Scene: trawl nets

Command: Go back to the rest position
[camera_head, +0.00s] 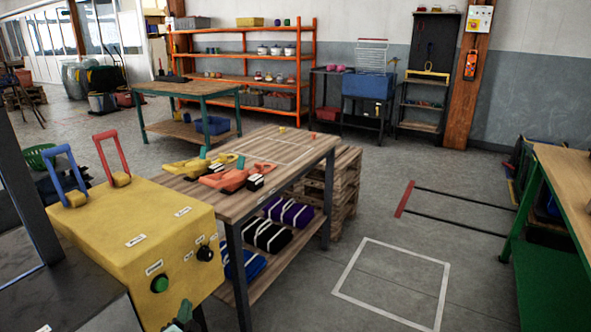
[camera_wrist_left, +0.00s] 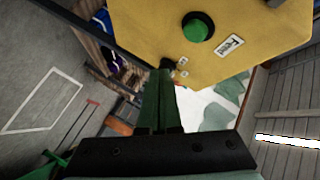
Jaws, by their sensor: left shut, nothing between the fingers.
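My left gripper (camera_head: 184,314) shows at the bottom of the head view, its green fingers in front of the lower part of a yellow control box (camera_head: 120,225). In the left wrist view the fingers (camera_wrist_left: 161,76) are together with nothing between them. They point toward the box (camera_wrist_left: 265,50), near its black knob (camera_wrist_left: 167,62). I cannot tell whether they touch it. The box carries a green button (camera_head: 159,284), a black knob (camera_head: 205,253), a blue lever (camera_head: 66,172) and a red lever (camera_head: 110,157). My right gripper is not in view.
A wooden table (camera_head: 230,200) behind the box holds yellow and orange tools, with folded bundles on its lower shelf. Wooden pallets (camera_head: 345,190) stand beside it. A green-framed workbench (camera_head: 560,185) is at the right. The floor between, with a white taped square (camera_head: 395,282), is clear.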

